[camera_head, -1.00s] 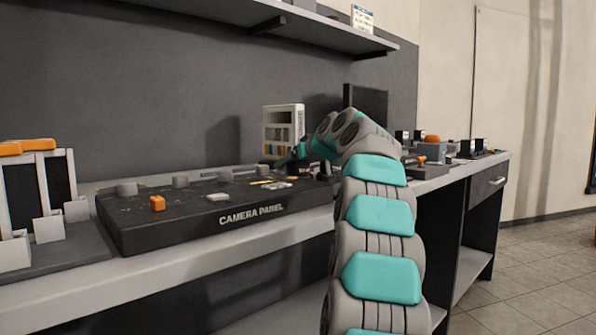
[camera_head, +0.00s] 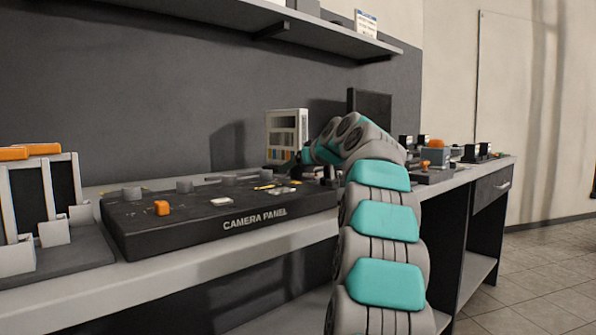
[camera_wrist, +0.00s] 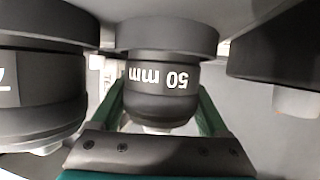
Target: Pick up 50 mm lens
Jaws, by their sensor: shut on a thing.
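The 50 mm lens (camera_wrist: 164,78) is a black cylinder with a wide dark rim and white "50 mm" lettering, which reads upside down in the wrist view. My gripper (camera_wrist: 162,112) has its green fingers on either side of the lens and is shut on it. The far fingertips are partly hidden behind the lens. In the head view my gripper (camera_head: 290,164) is small, at the back of the camera panel near a white case. The lens cannot be made out there.
A similar dark lens (camera_wrist: 40,90) is close on the left in the wrist view, and another dark round part (camera_wrist: 280,55) is close on the right. The camera panel (camera_head: 220,215) carries knobs and an orange block. A white case (camera_head: 286,130) stands behind my gripper.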

